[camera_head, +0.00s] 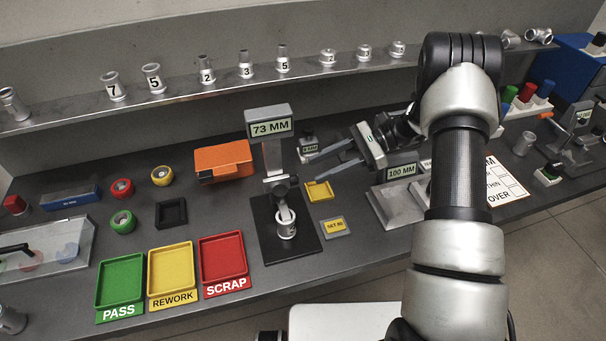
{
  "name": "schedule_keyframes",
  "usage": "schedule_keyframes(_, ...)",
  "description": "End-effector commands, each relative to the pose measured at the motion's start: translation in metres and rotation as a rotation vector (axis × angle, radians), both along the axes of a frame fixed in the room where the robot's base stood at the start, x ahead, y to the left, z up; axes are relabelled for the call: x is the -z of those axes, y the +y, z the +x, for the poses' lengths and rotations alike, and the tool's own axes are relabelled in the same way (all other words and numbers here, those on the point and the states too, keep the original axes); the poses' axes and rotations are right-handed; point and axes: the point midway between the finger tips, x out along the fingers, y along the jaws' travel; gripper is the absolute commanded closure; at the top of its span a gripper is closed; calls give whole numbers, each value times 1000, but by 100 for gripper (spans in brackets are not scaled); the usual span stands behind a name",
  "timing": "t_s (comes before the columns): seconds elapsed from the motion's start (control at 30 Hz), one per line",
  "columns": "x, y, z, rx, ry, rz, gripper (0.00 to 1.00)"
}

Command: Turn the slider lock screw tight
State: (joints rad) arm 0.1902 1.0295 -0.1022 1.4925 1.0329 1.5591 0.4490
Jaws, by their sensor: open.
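A height gauge with a "73 MM" display (270,128) stands on a black base plate (262,250). Its slider (280,187) sits partway up the post, with dark parts around it. The lock screw is too small to tell apart there. A silver casting (286,227) stands on the base plate under the slider. My gripper (307,168) is to the right of the gauge post, pointing left toward the slider. Its two fingers are spread apart with nothing between them. It appears apart from the slider, though the depth gap is hard to judge.
Green (121,282), yellow (171,270) and red (223,261) trays line the front left. An orange box (223,160) is left of the gauge. A yellow tray (319,191) and a "SET 80" block (334,228) lie right. A "100 MM" stand (401,170) is near my arm.

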Motion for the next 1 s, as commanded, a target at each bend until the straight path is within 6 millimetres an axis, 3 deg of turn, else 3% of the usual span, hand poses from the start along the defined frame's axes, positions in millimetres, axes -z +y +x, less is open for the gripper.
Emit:
schedule_keyframes(0.1,9,22,-6,-2,2,0,60)
schedule_keyframes(0.3,19,46,-11,-2,2,0,60)
schedule_keyframes(0.7,23,53,-12,0,0,0,60)
schedule_keyframes(0.73,23,53,-12,0,0,0,62)
schedule_keyframes(0.97,23,53,-12,0,0,0,100)
schedule_keyframes(1.0,23,53,-12,0,0,0,100)
